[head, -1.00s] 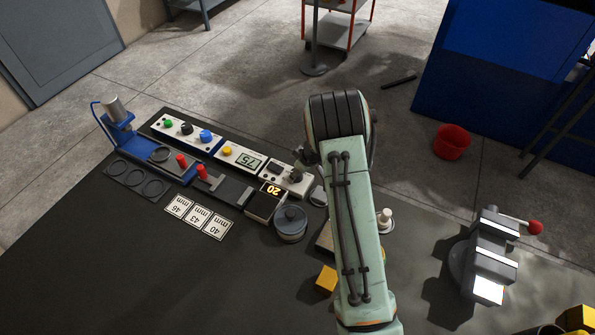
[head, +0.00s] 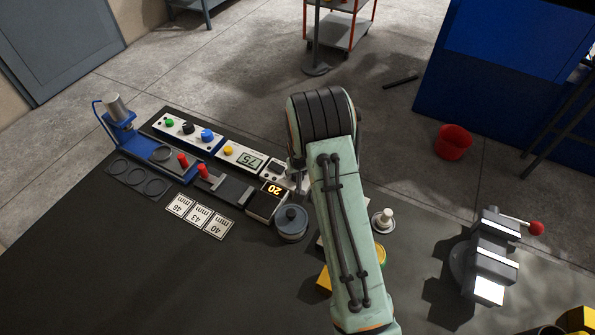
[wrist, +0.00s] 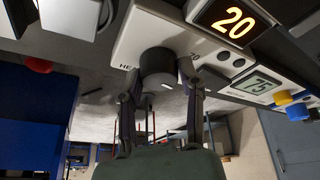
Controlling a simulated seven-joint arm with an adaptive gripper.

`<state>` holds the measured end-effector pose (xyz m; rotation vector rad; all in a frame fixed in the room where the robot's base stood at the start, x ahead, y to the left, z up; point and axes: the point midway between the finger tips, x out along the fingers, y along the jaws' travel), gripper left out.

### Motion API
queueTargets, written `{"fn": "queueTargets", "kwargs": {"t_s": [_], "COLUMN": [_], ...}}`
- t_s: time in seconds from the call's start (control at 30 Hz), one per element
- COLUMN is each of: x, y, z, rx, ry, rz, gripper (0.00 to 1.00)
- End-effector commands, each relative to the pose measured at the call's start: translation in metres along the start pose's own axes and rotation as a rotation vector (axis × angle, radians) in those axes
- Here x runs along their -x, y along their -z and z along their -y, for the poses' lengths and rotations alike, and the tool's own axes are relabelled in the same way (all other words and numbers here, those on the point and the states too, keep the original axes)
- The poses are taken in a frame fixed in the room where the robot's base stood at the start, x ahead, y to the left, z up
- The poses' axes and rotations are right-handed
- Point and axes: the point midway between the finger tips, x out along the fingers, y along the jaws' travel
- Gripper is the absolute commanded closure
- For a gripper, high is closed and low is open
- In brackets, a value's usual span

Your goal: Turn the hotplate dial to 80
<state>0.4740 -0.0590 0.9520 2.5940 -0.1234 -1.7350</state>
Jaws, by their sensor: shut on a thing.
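The hotplate dial (wrist: 160,66) is a dark round knob on a pale panel in the wrist view, with a white mark on its near face. My gripper (wrist: 160,88) is shut on it, one finger at each side. The panel's lettering is partly covered, so the dial's setting cannot be read. An orange display reading 20 (wrist: 233,23) is at the top of the wrist view and also shows in the head view (head: 272,189).
A panel display reading 75 (head: 250,161) stands left of my arm, beside a yellow knob (head: 228,151). A lidded grey pot (head: 291,220) is close to my arm's left side. A vise (head: 490,255) stands at right. The front left table is bare.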

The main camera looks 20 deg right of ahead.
Motion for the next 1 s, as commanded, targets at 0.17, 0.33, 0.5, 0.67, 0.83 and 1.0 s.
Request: {"fn": "queueTargets", "kwargs": {"t_s": [0.17, 0.33, 0.5, 0.67, 0.83, 1.0], "x": [-0.001, -0.001, -0.001, -0.001, 0.000, 0.016], "y": [-0.001, -0.001, -0.001, 0.000, 0.000, 0.001], "z": [0.001, 0.001, 0.001, 0.001, 0.000, 0.000], "rx": [-0.009, -0.009, -0.008, -0.008, -0.009, -0.009], "ry": [-0.003, -0.003, -0.003, -0.003, -0.003, -0.003], "rz": [0.002, 0.002, 0.002, 0.002, 0.001, -0.001], "gripper": [0.99, 0.99, 0.47, 0.36, 0.36, 0.36]}}
